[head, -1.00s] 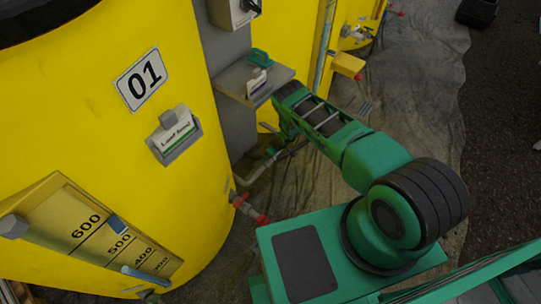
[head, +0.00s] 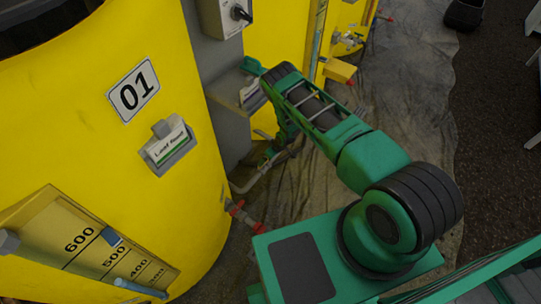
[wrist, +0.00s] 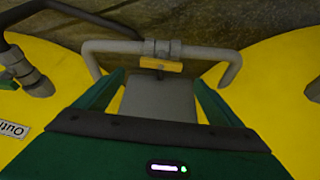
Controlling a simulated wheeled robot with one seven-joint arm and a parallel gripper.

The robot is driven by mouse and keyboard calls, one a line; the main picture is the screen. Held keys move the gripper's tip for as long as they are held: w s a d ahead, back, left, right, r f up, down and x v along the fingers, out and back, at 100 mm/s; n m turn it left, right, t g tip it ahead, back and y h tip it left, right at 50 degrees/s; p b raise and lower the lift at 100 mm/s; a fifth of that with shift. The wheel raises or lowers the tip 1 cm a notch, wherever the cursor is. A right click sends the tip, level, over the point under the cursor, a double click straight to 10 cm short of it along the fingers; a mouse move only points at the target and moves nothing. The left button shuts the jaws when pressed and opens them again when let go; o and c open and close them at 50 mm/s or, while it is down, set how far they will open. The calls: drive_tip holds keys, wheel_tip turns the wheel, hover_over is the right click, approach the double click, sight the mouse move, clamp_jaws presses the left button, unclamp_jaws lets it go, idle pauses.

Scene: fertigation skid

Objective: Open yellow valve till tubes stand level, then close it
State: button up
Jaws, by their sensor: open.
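The yellow valve handle (wrist: 160,65) sits on a grey pipe (wrist: 112,46) between two tanks in the wrist view. My gripper (wrist: 158,79) is open, with one green finger on each side of a grey upright part and the handle just beyond the fingertips. I see no contact with the handle. In the head view my arm hides the valve and most of the gripper.
A red-handled valve (head: 236,208) sticks out low on tank 01. A grey shelf (head: 225,92) and a switch box (head: 226,15) are on the grey post. Dark fittings (wrist: 22,68) flank the pipe. A wrinkled sheet (head: 415,110) covers the ground at right.

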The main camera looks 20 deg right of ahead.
drive_tip(key=shift+v, duration=1.75)
drive_tip(key=shift+w, duration=0.1)
